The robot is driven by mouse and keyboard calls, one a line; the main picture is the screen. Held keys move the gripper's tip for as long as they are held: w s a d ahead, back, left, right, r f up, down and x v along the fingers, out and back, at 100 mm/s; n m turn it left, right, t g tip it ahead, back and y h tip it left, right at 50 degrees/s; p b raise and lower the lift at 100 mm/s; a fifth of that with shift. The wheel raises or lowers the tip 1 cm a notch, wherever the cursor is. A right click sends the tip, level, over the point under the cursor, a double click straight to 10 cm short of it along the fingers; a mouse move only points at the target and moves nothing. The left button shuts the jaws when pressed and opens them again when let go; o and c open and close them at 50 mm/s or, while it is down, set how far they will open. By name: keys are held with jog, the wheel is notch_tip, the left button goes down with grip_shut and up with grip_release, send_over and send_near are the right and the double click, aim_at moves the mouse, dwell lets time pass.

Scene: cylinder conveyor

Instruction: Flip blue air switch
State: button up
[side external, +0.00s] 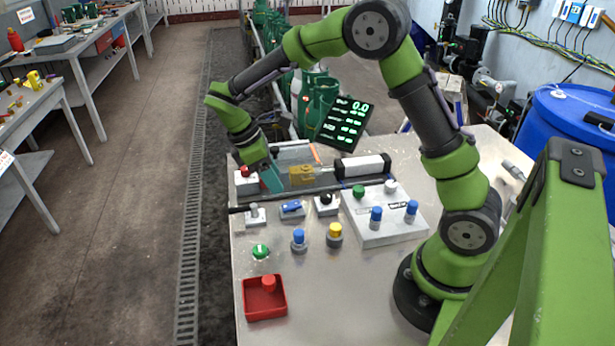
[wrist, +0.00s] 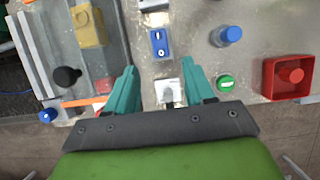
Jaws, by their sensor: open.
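A blue rocker switch (side external: 292,208) with white I and O marks sits on a light base on the metal table. In the wrist view the blue switch (wrist: 160,43) lies just beyond my fingertips, near the middle. My gripper (wrist: 162,75) is open and empty, its two teal fingers apart. In the side view my gripper (side external: 270,180) points down over the table, behind and left of the switch. A white-based toggle (wrist: 168,93) shows between the fingers in the wrist view. I cannot tell which word on the switch is pressed in.
A blue knob (side external: 299,240), a yellow knob (side external: 335,235), a green button (side external: 261,252) and a red tray (side external: 265,298) stand nearer the front. A white control box (side external: 385,225) is at right. A cylinder conveyor (side external: 362,167) lies behind.

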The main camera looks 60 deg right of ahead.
aim_at(293, 204)
jog(key=x, duration=0.8)
jog(key=shift+f, duration=0.25)
grip_shut()
jog(key=shift+s+d+r+t+y, duration=0.1)
jog(key=shift+s+d+t+y, duration=0.1)
jog(key=shift+t+y, duration=0.25)
jog(key=shift+s+d+r+t+y, duration=0.1)
jog(key=shift+s+d+t+y, duration=0.1)
jog(key=shift+t+y, duration=0.25)
jog(key=shift+s+d+f+t+y, duration=0.1)
jog(key=shift+t+y, duration=0.7)
grip_release()
